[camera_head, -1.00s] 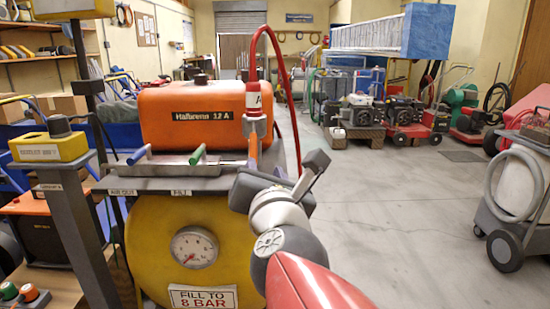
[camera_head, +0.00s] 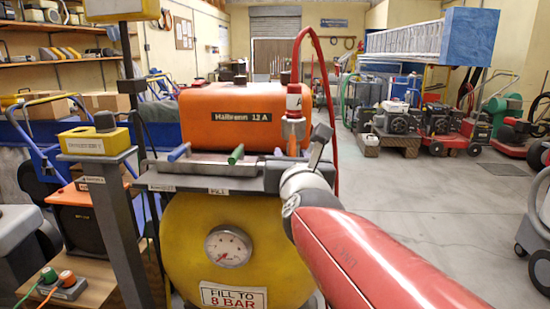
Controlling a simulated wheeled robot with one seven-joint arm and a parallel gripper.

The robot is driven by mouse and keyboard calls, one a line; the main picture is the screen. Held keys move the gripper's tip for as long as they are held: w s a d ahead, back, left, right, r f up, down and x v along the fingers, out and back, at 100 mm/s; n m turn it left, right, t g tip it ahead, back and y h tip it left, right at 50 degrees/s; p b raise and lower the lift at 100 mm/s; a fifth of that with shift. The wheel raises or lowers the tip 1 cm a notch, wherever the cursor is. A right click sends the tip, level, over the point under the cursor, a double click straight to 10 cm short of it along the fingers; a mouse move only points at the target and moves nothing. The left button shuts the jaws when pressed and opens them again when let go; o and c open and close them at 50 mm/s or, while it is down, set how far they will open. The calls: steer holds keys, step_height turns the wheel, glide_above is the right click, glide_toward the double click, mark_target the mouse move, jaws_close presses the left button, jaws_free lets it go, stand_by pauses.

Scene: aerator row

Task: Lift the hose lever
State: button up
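A yellow aerator (camera_head: 185,245) with a round gauge stands at the picture's centre, under a dark top plate. On the plate are a lever with a blue grip (camera_head: 179,152) and one with a green grip (camera_head: 236,155). A red hose (camera_head: 297,65) arches from a red-and-white fitting marked A (camera_head: 294,100). I cannot tell which lever is the hose lever. My gripper (camera_head: 321,136) is to the right of the fitting and of both levers, seen from behind. No grip on a lever is visible. Its fingers are too small and dark to judge their opening.
An orange tank (camera_head: 230,112) stands behind the levers. A grey post with a yellow box (camera_head: 95,143) stands close on the left. Open floor (camera_head: 430,205) lies to the right, with machines beyond.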

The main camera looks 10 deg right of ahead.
jaws_close()
